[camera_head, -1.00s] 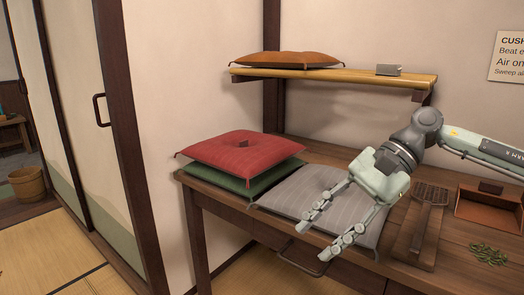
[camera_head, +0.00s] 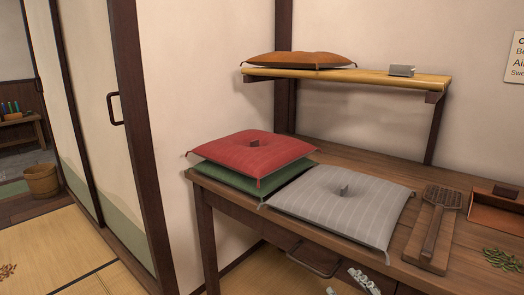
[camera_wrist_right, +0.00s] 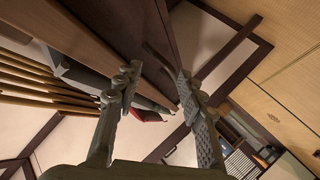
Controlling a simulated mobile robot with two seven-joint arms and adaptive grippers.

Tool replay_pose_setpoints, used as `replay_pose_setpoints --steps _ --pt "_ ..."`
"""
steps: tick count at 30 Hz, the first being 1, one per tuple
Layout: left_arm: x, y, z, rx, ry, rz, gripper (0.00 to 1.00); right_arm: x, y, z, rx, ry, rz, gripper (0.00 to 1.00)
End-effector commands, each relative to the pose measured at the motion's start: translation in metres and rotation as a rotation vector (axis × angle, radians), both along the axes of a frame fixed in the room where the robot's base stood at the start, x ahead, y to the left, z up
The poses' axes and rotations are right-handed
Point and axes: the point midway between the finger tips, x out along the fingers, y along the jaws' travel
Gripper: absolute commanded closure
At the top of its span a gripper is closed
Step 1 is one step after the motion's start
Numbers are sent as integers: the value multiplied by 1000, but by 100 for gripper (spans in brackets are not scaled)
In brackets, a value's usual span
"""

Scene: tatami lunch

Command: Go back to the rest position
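My right gripper (camera_head: 348,284) shows only by its fingertips at the bottom edge of the head view, low in front of the table. In the right wrist view my right gripper (camera_wrist_right: 158,76) is open, its two fingers well apart with nothing between them. My left gripper is in neither view. A grey striped cushion (camera_head: 345,205) lies on the wooden table, apart from my right gripper. A red cushion (camera_head: 250,153) lies on a green cushion (camera_head: 240,179) to its left.
The table (camera_head: 205,212) has a handle (camera_head: 314,260) at its front, near my right fingertips. A wooden board with a slotted tool (camera_head: 437,225) and a brown box (camera_head: 497,211) are at right. A shelf (camera_head: 375,79) holds an orange cushion (camera_head: 300,60). Tatami floor at left is mostly clear.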

Motion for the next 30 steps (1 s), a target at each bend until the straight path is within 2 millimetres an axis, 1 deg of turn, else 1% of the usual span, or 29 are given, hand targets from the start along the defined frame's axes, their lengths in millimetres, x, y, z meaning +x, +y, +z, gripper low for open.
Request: replay_pose_setpoints --steps 1,3,6,9,12,16,17,22,27,30 --pt "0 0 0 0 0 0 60 -18 -11 -22 53 92 -55 60" --pt "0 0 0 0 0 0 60 -40 -24 -46 109 193 -122 60" --pt "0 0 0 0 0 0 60 -69 -38 -73 172 316 -206 60" --pt "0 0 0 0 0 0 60 -96 -48 -93 219 415 -278 60" --pt "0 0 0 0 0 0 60 -121 -56 -109 259 502 -341 60" --pt "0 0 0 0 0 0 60 -153 -64 -126 301 602 -420 60" --pt "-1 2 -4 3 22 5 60 -152 -66 -129 296 619 -428 60" --pt "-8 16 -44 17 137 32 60 -157 -79 -168 264 718 -470 60" --pt "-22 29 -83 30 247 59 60 -171 -93 -207 238 818 -518 60" --pt "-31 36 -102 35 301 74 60 -180 -100 -226 225 867 -541 60"
